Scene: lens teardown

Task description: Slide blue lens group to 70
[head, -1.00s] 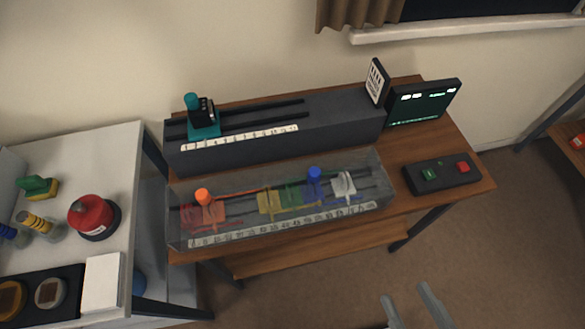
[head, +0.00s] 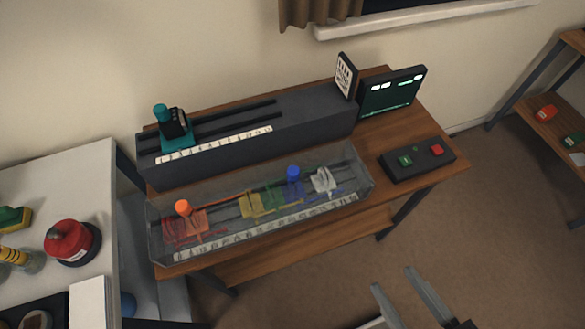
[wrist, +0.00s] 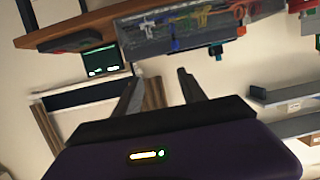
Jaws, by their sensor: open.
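The blue lens group, with a round blue knob (head: 293,173), stands on the rail inside a clear box (head: 360,185) on the wooden bench. It is between a green group (head: 273,195) and a white group (head: 324,180). A number scale (head: 270,229) runs along the box's front; its digits are too small to read. The blue group also shows in the wrist view (wrist: 173,44). My gripper (head: 393,277) is open and empty, in front of the bench at the lower right of the head view, well away from the box. Its fingers also show in the wrist view (wrist: 158,74).
Behind the box is a dark rail unit (head: 310,125) with a teal carriage (head: 177,140). A screen (head: 392,92) and a button box (head: 417,160) stand at the right. A white side table (head: 85,190) holds a red jar (head: 70,240). The floor in front is clear.

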